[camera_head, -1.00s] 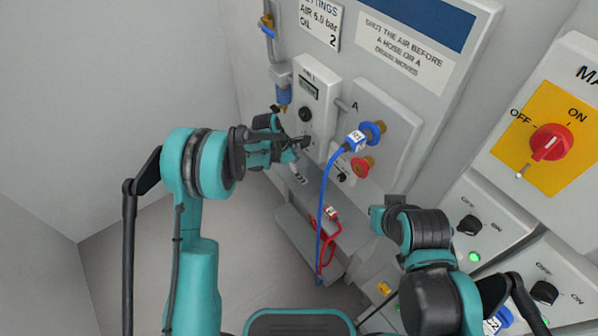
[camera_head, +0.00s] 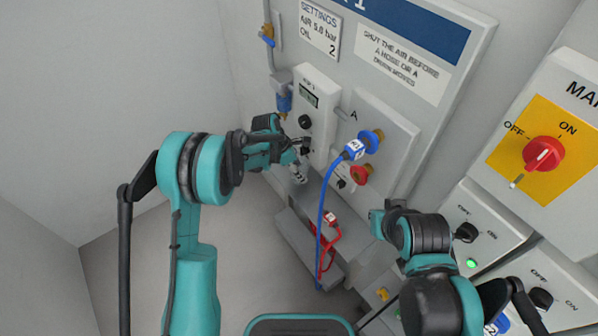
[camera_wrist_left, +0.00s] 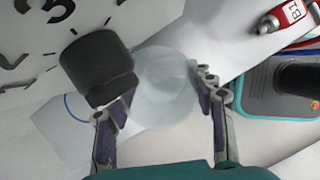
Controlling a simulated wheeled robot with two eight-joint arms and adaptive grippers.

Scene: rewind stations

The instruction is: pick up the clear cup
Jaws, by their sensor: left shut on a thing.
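The clear cup (camera_wrist_left: 165,88) is a pale, see-through round thing between the two fingers of my left gripper (camera_wrist_left: 165,112) in the left wrist view. The left gripper is shut on it. In the head view my left gripper (camera_head: 300,158) is at the front of the grey station, just below the small black knob; the cup is too small there to make out clearly. My right gripper (camera_head: 378,220) is at the lower right of the head view, far from the cup; its fingers cannot be made out.
A black knob (camera_wrist_left: 98,66) is close beside the cup and left finger. A blue hose (camera_head: 321,222) and a red hose (camera_head: 331,250) hang to the right of the left gripper. A grey shelf (camera_head: 310,250) is below. Open floor lies to the left.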

